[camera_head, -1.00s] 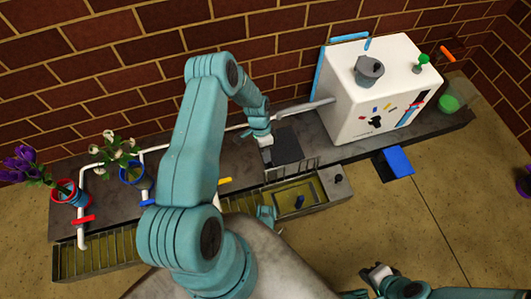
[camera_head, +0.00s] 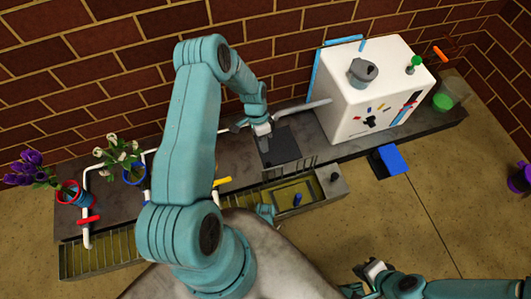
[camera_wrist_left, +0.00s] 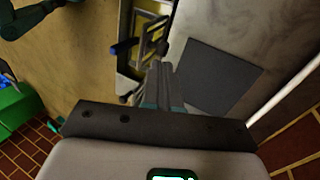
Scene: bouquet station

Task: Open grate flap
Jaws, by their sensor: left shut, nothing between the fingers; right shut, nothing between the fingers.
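Slatted grating covers the long trough (camera_head: 100,256) along the counter's front. A small barred piece (camera_head: 290,170) stands at the back edge of the open yellowish basin (camera_head: 313,186); I cannot tell for sure that it is the grate flap. A blue handle (camera_head: 297,199) shows in the basin and in the left wrist view (camera_wrist_left: 122,47). My left gripper (camera_head: 264,138) is shut and empty, above the dark square plate's left side (camera_head: 284,149). In the left wrist view its fingers (camera_wrist_left: 162,75) point toward the barred frame (camera_wrist_left: 154,45). My right gripper (camera_head: 368,275) is shut and empty, low at right, apart from the trough.
A white box (camera_head: 360,115) with a grey pitcher (camera_head: 362,72) stands on the counter's right. White pipes and potted flowers (camera_head: 120,155) stand at left. A yellow lever (camera_head: 221,181) is near my left arm. A blue block (camera_head: 392,159) sits before the counter.

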